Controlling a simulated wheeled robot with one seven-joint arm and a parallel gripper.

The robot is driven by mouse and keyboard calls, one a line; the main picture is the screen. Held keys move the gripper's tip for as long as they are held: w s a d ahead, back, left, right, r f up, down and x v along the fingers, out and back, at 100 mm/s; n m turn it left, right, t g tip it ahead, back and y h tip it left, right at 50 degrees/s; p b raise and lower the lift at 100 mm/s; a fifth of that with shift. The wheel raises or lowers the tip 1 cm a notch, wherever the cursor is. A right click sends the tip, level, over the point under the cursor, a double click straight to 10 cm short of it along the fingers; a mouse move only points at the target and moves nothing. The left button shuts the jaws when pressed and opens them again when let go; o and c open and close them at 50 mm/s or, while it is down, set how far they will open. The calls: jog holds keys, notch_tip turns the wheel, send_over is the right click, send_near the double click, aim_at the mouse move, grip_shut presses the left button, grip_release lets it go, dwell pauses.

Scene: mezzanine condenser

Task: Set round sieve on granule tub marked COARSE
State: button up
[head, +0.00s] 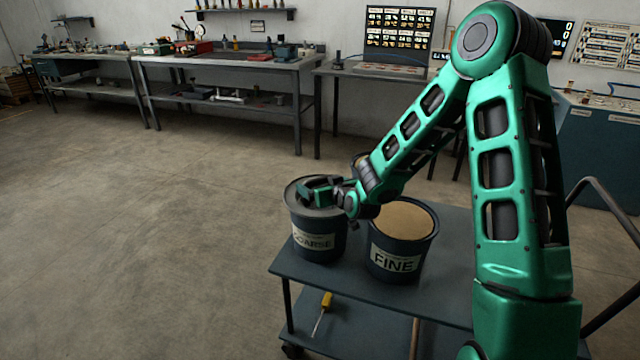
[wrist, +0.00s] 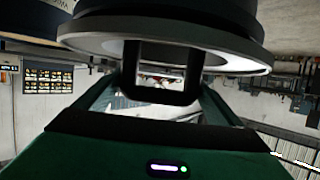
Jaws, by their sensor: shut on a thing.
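The tub marked COARSE (head: 318,243) stands upright at the left of the dark cart top. A grey round sieve (head: 297,193) covers its mouth, looking level and about centred; I cannot tell if it rests fully on the rim. My gripper (head: 318,188) is over the tub's top and shut on the sieve, hiding part of it. In the wrist view, which looks upside down, my gripper (wrist: 160,90) shows below a wide round rim (wrist: 235,60). The tub marked FINE (head: 396,262), full of tan granules, stands to the right.
The cart (head: 320,272) has a lower shelf with a yellow-handled screwdriver (head: 323,308). Workbenches (head: 225,62) line the back wall. The floor (head: 140,240) left of the cart is clear.

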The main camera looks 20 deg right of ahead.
jog(key=shift+f, duration=0.5)
dwell(0.5)
jog(key=o, duration=1.1)
